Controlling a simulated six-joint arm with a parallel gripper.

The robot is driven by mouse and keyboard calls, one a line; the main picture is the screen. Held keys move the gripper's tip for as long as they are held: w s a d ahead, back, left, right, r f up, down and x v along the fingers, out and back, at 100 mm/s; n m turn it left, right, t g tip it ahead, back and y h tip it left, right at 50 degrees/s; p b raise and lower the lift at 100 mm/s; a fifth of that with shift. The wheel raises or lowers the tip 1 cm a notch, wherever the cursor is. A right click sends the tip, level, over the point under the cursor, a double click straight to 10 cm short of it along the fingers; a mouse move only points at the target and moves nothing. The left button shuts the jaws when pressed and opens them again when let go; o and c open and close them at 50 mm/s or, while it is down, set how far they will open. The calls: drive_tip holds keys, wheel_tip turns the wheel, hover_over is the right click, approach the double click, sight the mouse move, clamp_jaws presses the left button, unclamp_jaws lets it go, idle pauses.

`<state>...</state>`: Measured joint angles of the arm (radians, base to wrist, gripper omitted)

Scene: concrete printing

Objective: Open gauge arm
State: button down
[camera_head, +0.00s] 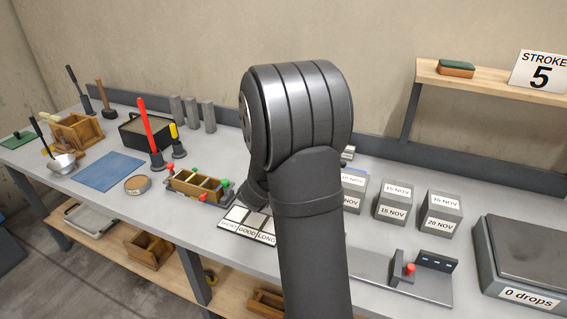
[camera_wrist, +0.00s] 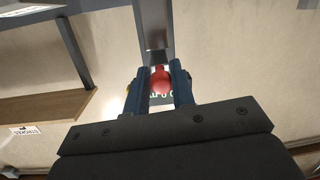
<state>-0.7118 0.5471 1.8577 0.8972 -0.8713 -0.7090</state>
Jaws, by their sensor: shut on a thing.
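My gripper (camera_wrist: 160,68) is shut on a red knob (camera_wrist: 161,82) in the wrist view, with a dark blue finger on each side of it. A grey metal bar (camera_wrist: 155,22) runs from the knob toward the top of the picture; it looks like the gauge arm, but its far end is out of view. Pale lettering shows behind the knob and is too small to read. In the head view my arm hides my gripper and the held knob.
A short/good/long card (camera_head: 247,229) lies beside my arm. Dated grey blocks (camera_head: 394,203), a small fixture with a red knob (camera_head: 410,268) and a drops box (camera_head: 527,262) stand to the right. A wooden mould (camera_head: 197,185) and a blue mat (camera_head: 108,171) lie left.

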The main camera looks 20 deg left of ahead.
drive_tip(key=shift+w+a+r+g, duration=0.1)
drive_tip(key=shift+a+r+g, duration=0.1)
drive_tip(key=shift+r+g, duration=0.6)
drive_tip(key=r, duration=0.1)
drive_tip(key=w+r, duration=0.1)
drive_tip(key=r, duration=0.1)
drive_tip(key=shift+w+r, duration=0.15)
drive_tip(key=shift+w, duration=0.1)
drive_tip(key=shift+w+r, duration=0.6)
drive_tip(key=shift+r, duration=0.15)
drive_tip(key=shift+w+r, duration=0.5)
drive_tip(key=shift+w, duration=0.1)
drive_tip(key=c, duration=1.3)
unclamp_jaws()
drive_tip(key=shift+w, duration=0.1)
drive_tip(key=shift+c, duration=0.2)
drive_tip(key=shift+f, duration=0.1)
drive_tip(key=shift+d, duration=0.1)
